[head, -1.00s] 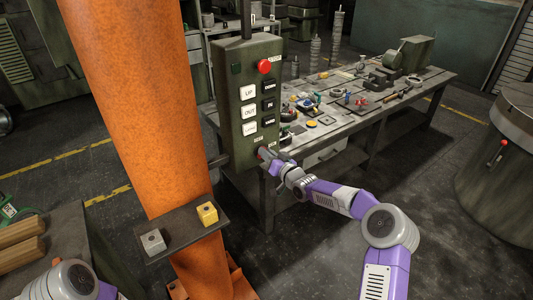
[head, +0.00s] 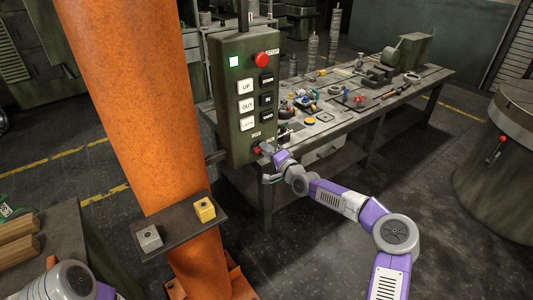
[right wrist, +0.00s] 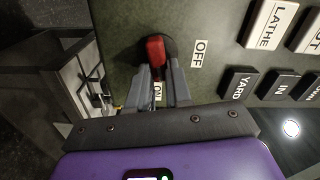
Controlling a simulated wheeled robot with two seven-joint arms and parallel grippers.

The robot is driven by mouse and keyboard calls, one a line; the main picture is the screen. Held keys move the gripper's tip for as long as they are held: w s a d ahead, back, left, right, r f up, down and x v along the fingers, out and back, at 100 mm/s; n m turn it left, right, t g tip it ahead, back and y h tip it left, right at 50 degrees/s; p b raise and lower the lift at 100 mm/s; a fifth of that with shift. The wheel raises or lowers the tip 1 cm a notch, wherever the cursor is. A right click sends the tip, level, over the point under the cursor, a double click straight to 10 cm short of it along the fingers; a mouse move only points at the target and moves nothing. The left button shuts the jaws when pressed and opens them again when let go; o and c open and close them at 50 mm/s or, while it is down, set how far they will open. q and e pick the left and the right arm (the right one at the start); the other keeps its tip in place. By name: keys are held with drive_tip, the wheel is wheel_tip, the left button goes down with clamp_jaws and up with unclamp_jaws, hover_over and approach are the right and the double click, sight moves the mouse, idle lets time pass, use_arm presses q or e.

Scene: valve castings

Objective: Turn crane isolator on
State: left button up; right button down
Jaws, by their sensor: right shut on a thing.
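The crane control box (head: 229,100) is green and hangs beside the orange column, with a lit green lamp (head: 234,62) at its top left. The isolator's red handle (head: 257,149) is at the bottom of its front. In the right wrist view the red handle (right wrist: 155,48) sits on a dark round base and lies in line with the ON label (right wrist: 157,92); the OFF label (right wrist: 200,55) is to its right. My right gripper (head: 264,149) is shut on the handle, its fingers (right wrist: 159,68) on either side. My left gripper is out of view.
The box also carries a red stop button (head: 261,58) and white and black push buttons. A shelf (head: 178,230) on the orange column (head: 140,100) holds a grey and a yellow block. A cluttered workbench (head: 420,85) stands behind my right arm.

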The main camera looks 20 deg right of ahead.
drive_tip(key=shift+f+m+b, duration=0.2)
drive_tip(key=shift+m+b, duration=0.5)
drive_tip(key=shift+m, duration=0.5)
drive_tip(key=c, duration=1)
unclamp_jaws()
drive_tip(key=shift+c, duration=0.2)
drive_tip(key=v, duration=0.7)
drive_tip(key=shift+s, duration=0.25)
